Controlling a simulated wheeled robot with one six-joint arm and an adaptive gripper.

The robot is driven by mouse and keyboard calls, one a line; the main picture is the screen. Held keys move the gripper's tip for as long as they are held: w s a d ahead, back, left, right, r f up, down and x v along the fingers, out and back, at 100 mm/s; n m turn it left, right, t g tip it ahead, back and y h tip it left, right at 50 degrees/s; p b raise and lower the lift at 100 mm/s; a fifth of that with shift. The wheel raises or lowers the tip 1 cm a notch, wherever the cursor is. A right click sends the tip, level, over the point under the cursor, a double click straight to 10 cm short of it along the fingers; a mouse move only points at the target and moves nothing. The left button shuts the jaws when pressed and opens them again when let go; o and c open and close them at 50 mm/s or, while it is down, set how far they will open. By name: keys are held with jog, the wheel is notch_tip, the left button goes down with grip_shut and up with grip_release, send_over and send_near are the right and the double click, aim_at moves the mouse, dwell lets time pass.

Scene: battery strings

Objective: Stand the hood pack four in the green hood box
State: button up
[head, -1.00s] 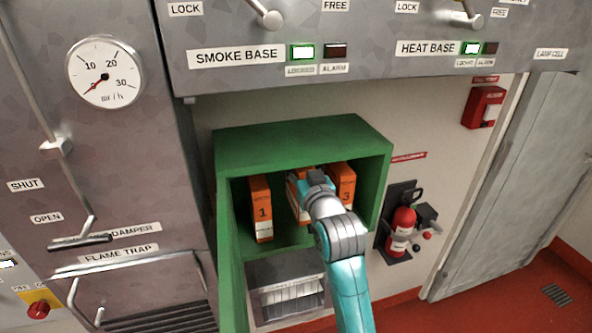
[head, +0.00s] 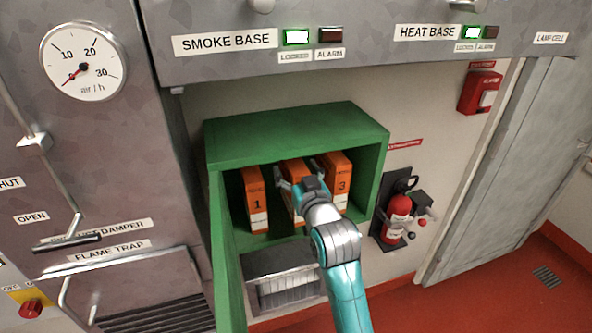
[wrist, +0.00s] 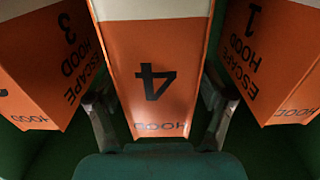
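The green hood box (head: 290,124) is open at the front, its door (head: 229,265) swung out at the left. The orange and white hood pack four (head: 292,170) is inside, upright between packs one (head: 254,190) and three (head: 339,176). Its "4" face fills the middle of the wrist view (wrist: 153,60). My gripper (head: 300,180) is at the box opening, facing pack four. Its fingers are spread, one on each side of the pack, and look slightly apart from it. The pack's base is partly hidden by my gripper.
Packs three (wrist: 62,62) and one (wrist: 272,62) stand close on both sides of my fingers. A louvred unit (head: 284,280) is below the box. A red fire extinguisher (head: 398,215) hangs on the wall to the right. Red floor is free at the lower right.

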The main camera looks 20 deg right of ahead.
jog(key=shift+s+r, duration=0.1)
jog(key=s, duration=1.2)
jog(key=s+f+g, duration=0.2)
jog(key=s+f, duration=1.6)
jog(key=s, duration=0.1)
jog(key=s+f+g, duration=0.1)
jog(key=s+f, duration=0.1)
jog(key=s, duration=2)
jog(key=shift+s+f, duration=0.3)
jog(key=shift+f, duration=0.05)
